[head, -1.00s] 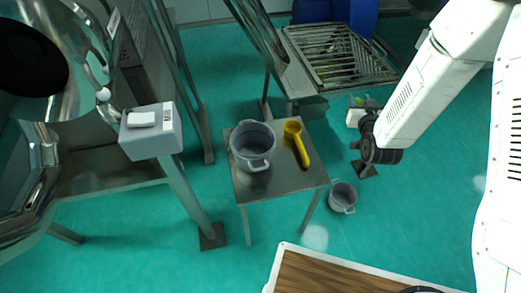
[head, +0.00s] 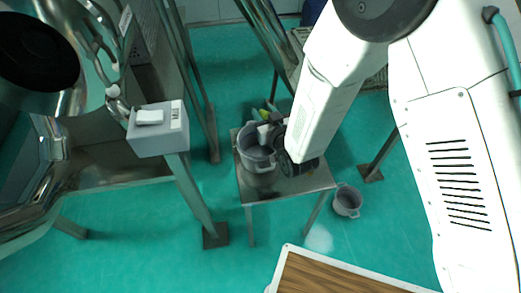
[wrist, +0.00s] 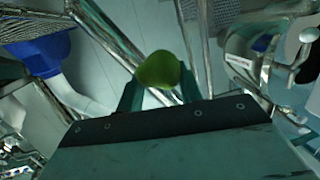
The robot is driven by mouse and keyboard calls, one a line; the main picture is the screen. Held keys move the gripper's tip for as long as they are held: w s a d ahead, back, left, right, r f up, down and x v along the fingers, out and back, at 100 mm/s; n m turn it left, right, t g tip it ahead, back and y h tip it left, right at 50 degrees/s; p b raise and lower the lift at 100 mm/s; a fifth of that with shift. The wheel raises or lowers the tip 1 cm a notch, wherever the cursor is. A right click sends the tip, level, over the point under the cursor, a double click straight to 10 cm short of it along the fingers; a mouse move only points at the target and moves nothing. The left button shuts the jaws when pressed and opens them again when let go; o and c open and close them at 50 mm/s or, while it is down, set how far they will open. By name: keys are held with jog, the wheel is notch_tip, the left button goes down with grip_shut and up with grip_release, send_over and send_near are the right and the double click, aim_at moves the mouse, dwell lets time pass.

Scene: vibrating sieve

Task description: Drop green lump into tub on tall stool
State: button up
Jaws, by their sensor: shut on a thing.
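The green lump (wrist: 158,70) sits between the two fingers of my gripper (wrist: 160,82) in the wrist view, and the gripper is shut on it. In the head view my gripper (head: 266,113) is held over the back of the grey tub (head: 257,164), with a bit of green at its fingertips. The tub has handles and stands upright on the tall metal stool (head: 280,190). My arm hides the tub's right side and part of the stool top. Whether the lump is fully inside the tub's rim outline cannot be told.
A smaller grey tub (head: 347,201) stands on the floor right of the stool. A grey control box (head: 157,130) on a post and the steel sieve machine (head: 50,150) are at the left. A wooden-topped table (head: 335,277) is in front. Green floor is clear between.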

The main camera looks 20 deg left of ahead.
jog(key=shift+f, duration=1.75)
jog(key=o, duration=1.1)
jog(key=shift+c, duration=0.2)
jog(key=shift+d, duration=0.15)
jog(key=v, duration=0.7)
jog(key=shift+s, duration=0.3)
jog(key=shift+d, duration=0.15)
